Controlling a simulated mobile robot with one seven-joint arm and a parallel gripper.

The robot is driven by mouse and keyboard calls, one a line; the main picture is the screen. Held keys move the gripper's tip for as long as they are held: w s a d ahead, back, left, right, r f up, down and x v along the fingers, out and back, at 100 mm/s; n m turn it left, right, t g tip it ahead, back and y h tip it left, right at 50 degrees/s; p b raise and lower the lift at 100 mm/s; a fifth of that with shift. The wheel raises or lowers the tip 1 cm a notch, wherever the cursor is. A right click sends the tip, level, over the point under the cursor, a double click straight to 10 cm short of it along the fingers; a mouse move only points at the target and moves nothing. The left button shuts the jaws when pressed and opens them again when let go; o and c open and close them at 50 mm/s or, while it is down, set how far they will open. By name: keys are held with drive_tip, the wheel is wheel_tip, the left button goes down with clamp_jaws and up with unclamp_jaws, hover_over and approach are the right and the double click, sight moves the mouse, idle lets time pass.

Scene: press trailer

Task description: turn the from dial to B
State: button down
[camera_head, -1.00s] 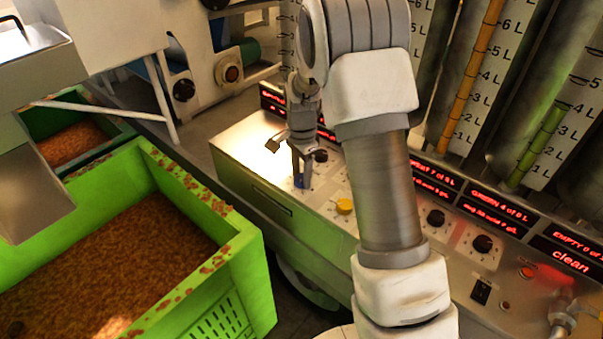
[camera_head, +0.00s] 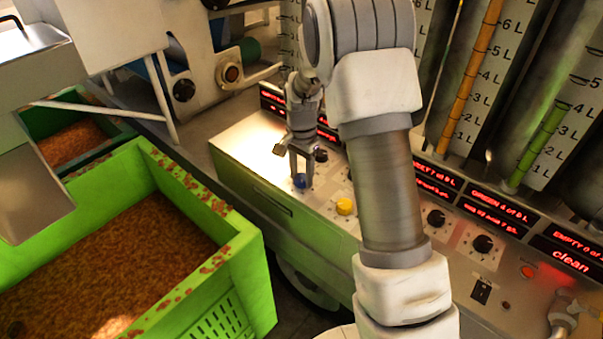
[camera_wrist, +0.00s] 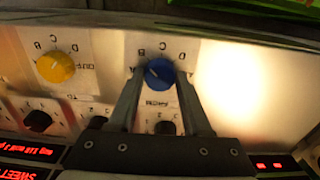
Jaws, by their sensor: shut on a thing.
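The blue dial (camera_head: 300,181), with what looks like "FROM" printed by it, sits on the sloped metal control panel (camera_head: 238,150). It also shows in the wrist view (camera_wrist: 159,74), with letters around it, D, C and B legible.
A yellow dial (camera_head: 345,206) is close beside the blue one. Black knobs (camera_head: 436,218) and red displays (camera_head: 499,204) line the panel. A green crate (camera_head: 250,265) of brown pulp stands to the left. Tall gauge tubes rise behind.

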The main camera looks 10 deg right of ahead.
sight(302, 178)
drive_tip(key=shift+c, duration=1.7)
unclamp_jaws()
wheel_tip(302, 178, up, 18)
drive_tip(key=p, duration=0.1)
drive_tip(key=shift+f+p, duration=0.25)
drive_tip(key=shift+p, duration=0.1)
drive_tip(key=s+r+n+t, duration=0.2)
drive_tip(key=s+n, duration=0.3)
drive_tip(key=s, duration=0.8)
drive_tip(key=s+r+n+t, duration=0.3)
drive_tip(key=s+r+n, duration=0.2)
drive_tip(key=s, duration=0.9)
drive_tip(key=shift+s+a+r+n+t, duration=0.3)
drive_tip(key=shift+a+n, duration=0.1)
drive_tip(key=shift+a, duration=0.05)
